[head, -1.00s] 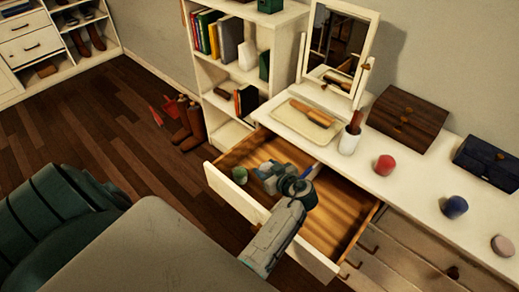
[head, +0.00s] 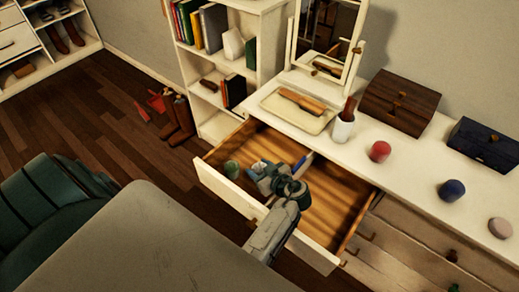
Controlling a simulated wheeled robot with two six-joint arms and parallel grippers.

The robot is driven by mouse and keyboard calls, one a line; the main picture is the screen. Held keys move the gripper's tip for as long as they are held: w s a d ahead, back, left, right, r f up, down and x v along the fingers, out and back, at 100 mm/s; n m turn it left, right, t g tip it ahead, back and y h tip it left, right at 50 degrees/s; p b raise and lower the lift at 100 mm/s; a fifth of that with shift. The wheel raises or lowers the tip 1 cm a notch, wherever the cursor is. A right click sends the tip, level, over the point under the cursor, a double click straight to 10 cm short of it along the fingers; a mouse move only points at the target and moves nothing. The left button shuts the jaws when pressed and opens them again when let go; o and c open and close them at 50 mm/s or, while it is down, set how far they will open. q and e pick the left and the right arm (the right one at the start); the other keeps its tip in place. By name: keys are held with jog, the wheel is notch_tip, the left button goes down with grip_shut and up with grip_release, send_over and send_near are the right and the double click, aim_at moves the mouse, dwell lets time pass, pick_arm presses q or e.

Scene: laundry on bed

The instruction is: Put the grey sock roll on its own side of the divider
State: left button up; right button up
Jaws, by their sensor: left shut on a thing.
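The open drawer (head: 232,190) of the white dresser holds a green roll (head: 231,169) in its left part. My left gripper (head: 258,170) is inside the drawer, just right of the green roll, and is shut on what seems to be the grey sock roll, mostly hidden by the fingers. A narrow blue-white strip (head: 304,160), probably the divider, shows behind my wrist; the rest of it is hidden. The drawer's right part shows bare wood. My right gripper is not in view.
On the dresser top (head: 415,170) stand a red roll (head: 380,151), a navy roll (head: 451,190), a pale pink roll (head: 501,228), a cup (head: 343,130), a tray, two boxes and a mirror.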

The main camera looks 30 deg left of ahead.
pick_arm(q)
jog(key=shift+w+a+f, duration=0.1)
jog(key=shift+f, duration=0.15)
jog(key=shift+f+b, duration=0.1)
jog(key=shift+b, duration=0.25)
jog(key=o, duration=0.7)
jog(key=shift+o, duration=1.3)
jog(key=shift+r, duration=0.2)
